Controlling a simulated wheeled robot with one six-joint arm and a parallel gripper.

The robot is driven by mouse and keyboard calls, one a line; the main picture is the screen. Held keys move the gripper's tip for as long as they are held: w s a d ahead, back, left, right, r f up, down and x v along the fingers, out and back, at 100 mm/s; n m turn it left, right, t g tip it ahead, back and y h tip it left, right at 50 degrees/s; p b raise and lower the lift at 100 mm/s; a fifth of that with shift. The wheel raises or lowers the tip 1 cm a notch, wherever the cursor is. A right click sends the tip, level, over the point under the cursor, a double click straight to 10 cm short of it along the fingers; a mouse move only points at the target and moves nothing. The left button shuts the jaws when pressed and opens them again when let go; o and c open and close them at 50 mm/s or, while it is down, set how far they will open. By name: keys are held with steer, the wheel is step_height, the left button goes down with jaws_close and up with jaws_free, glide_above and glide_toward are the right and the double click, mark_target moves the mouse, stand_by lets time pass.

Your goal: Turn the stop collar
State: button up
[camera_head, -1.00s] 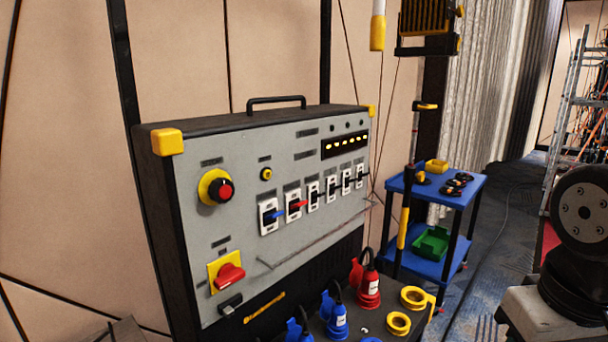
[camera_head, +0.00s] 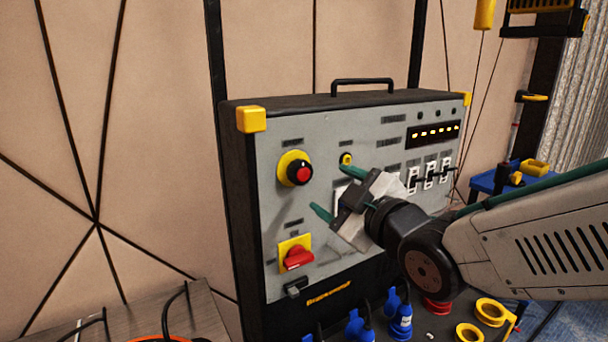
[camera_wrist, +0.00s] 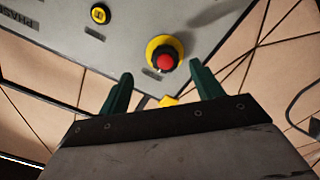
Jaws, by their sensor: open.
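The stop collar (camera_head: 286,162) is a yellow ring around a black-bodied button with a red cap (camera_head: 303,174), on the upper left of the grey panel (camera_head: 330,270). In the wrist view the collar (camera_wrist: 153,46) and red cap (camera_wrist: 166,62) show beyond the fingertips, between them and slightly above. My gripper (camera_head: 335,190) has two green fingers and is open and empty. It is in front of the panel, to the right of and a little below the collar, apart from it. In the wrist view my gripper (camera_wrist: 162,82) shows its fingers spread wide.
Below the collar is a red rotary switch (camera_head: 298,258) on a yellow plate. A small yellow button (camera_head: 347,159) is to the right. Breaker switches (camera_head: 430,176) are partly behind my arm. Blue plugs (camera_head: 400,320) and yellow rings (camera_head: 490,310) are below. A blue cart (camera_head: 484,182) stands at right.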

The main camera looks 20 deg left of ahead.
mark_target(304, 174)
steer(key=shift+n+y, duration=0.4)
steer(key=shift+y, duration=0.1)
steer(key=x, duration=0.5)
steer(key=s+a+x, duration=0.1)
steer(key=x, duration=0.2)
steer(key=shift+w+a+r, duration=0.1)
steer(key=shift+a+r, duration=0.05)
steer(key=shift+r, duration=0.1)
steer(key=c, duration=1)
